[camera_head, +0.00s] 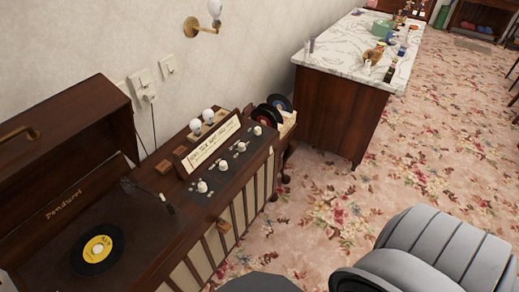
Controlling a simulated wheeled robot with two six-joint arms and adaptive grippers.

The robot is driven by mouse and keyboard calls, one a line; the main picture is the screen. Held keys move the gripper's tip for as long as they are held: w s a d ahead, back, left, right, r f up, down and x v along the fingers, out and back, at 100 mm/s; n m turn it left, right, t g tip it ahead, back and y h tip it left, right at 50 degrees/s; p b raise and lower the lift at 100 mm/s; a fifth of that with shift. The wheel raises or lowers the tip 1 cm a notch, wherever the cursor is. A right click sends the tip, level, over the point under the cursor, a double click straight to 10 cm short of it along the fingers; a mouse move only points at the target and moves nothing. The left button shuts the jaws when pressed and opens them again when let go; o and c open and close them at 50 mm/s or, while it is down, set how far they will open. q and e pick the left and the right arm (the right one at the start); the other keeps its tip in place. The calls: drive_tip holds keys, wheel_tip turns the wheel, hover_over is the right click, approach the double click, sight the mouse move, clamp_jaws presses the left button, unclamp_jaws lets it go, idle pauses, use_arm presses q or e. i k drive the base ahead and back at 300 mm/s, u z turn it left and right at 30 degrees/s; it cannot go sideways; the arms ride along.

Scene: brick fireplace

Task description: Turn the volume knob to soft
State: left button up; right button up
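A brown wooden record console (160,250) stands against the wall on the left, with its lid open. Its dark control panel (215,183) carries several white knobs in a slanting row, including a near knob (202,187), one behind it (222,165) and a far knob (257,130). The knob labels are too small to read, so I cannot tell which is the volume knob or where it points. A lit tuning dial (212,143) rises behind the knobs. Neither of my grippers is in view.
A black record with a yellow label (97,248) lies in the console's left part. More records (280,103) stand in its right end. A marble-topped cabinet (335,115) with bottles stands beyond. Floral carpet (330,215) lies open right of the console.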

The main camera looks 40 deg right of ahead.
sight(242, 146)
drive_tip(key=u, duration=0.15)
drive_tip(key=k, duration=0.4)
drive_tip(key=z, duration=1.2)
drive_tip(key=i, duration=1.15)
drive_tip(key=u, duration=0.2)
